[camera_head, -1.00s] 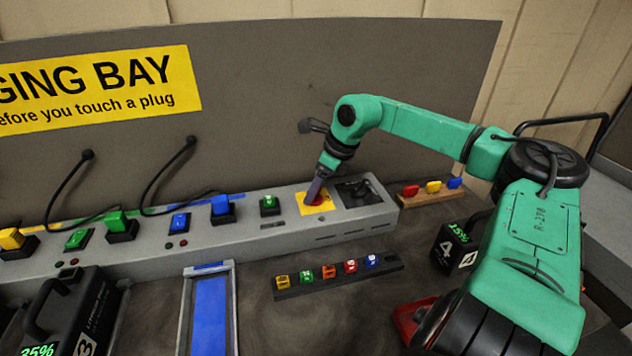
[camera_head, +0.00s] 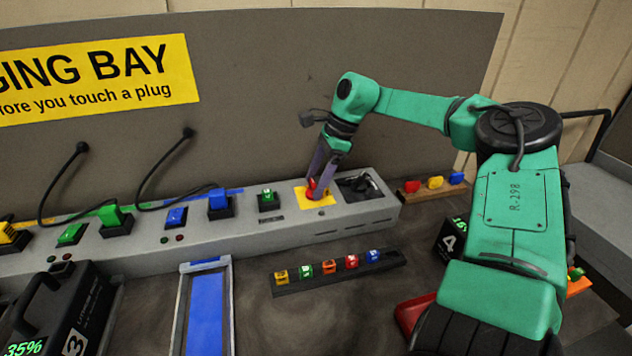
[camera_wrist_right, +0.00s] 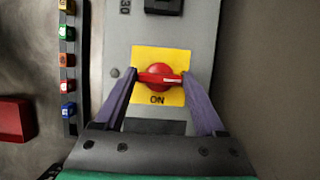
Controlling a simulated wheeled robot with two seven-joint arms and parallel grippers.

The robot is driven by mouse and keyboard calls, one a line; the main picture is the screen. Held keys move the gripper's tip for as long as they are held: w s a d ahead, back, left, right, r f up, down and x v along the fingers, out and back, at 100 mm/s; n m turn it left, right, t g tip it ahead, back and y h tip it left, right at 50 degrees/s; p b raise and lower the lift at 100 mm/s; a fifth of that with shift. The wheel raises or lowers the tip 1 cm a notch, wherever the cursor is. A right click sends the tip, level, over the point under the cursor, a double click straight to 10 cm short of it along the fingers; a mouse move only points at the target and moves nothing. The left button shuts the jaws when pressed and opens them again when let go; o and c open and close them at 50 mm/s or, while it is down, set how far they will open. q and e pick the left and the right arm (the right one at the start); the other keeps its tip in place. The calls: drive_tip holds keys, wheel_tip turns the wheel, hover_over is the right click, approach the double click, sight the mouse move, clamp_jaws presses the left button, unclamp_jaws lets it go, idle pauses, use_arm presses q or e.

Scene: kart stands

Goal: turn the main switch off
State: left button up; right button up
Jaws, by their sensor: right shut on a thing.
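The main switch is a red rotary knob (camera_wrist_right: 158,77) on a yellow plate (camera_wrist_right: 145,60) in the right wrist view, with the word ON printed below it. Its red handle bar lies across the plate. In the head view the red knob (camera_head: 312,188) sits on its yellow plate (camera_head: 325,199) near the right end of the grey charging console (camera_head: 340,217). My right gripper (camera_wrist_right: 158,80) is shut on the knob's bar, one finger at each end. In the head view my right gripper (camera_head: 317,182) reaches down to the knob and partly hides it. My left gripper is not in view.
Green (camera_head: 267,197) and blue (camera_head: 219,199) plugs stand left of the switch on the console. A dark recess (camera_head: 360,187) is to its right. A rack of coloured tags (camera_head: 335,267) lies in front. A black battery (camera_head: 80,305) stands at the lower left.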

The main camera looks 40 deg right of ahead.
drive_tip(key=shift+r, duration=0.1)
idle(0.3)
drive_tip(key=o, duration=1.1)
drive_tip(key=shift+o, duration=1.1)
drive_tip(key=shift+d, duration=0.1)
drive_tip(key=v, duration=1.4)
drive_tip(key=shift+d+r, duration=0.2)
drive_tip(key=shift+r, duration=0.05)
drive_tip(key=shift+f, duration=0.15)
